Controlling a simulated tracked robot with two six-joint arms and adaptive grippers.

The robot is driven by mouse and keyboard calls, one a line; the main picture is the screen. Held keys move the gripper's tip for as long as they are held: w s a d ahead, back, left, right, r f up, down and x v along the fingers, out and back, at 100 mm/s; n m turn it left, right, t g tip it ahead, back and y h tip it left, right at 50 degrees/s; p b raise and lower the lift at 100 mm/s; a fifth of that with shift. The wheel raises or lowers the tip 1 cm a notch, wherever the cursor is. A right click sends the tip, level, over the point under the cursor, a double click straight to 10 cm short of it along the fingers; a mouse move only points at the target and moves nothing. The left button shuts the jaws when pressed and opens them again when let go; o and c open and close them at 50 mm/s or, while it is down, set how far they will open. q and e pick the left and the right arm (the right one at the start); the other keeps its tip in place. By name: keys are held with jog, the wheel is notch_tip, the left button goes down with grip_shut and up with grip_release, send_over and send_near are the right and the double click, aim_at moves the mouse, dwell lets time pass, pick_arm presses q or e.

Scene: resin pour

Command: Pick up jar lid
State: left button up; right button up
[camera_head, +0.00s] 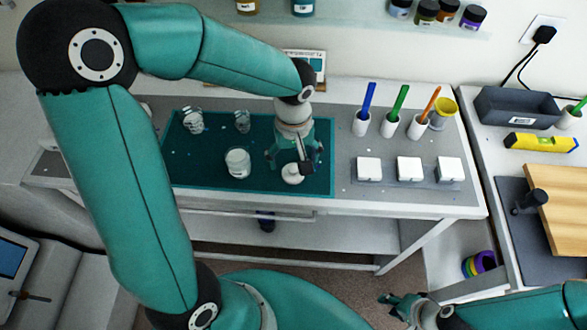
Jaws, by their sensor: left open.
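A small round white piece (292,175), which looks like the jar lid, lies on the green mat (325,183) near its front edge. My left gripper (295,165) points down just above and behind it, with its fingers open and spread to either side. Part of the white piece is hidden by the gripper, and I cannot tell whether they touch. A clear jar with white contents (237,163) stands on the mat to the left of the gripper. My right gripper (402,308) is low at the bottom right, away from the table, and its finger opening is unclear.
Two clear cups, one (193,122) larger and one (242,122) smaller, stand at the mat's back. White cups with blue, green and orange sticks (390,126), a yellow cup (443,112) and white blocks (409,169) stand to the right. The mat's front right corner is clear.

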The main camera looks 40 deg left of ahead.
aim_at(294, 168)
pick_arm(q)
notch_tip(294, 168, down, 4)
jog(key=shift+f+p, duration=0.2)
jog(key=shift+p, duration=0.1)
jog(key=shift+s, duration=0.1)
jog(key=shift+c, duration=0.2)
jog(key=c, duration=0.9)
jog(key=shift+r, duration=0.15)
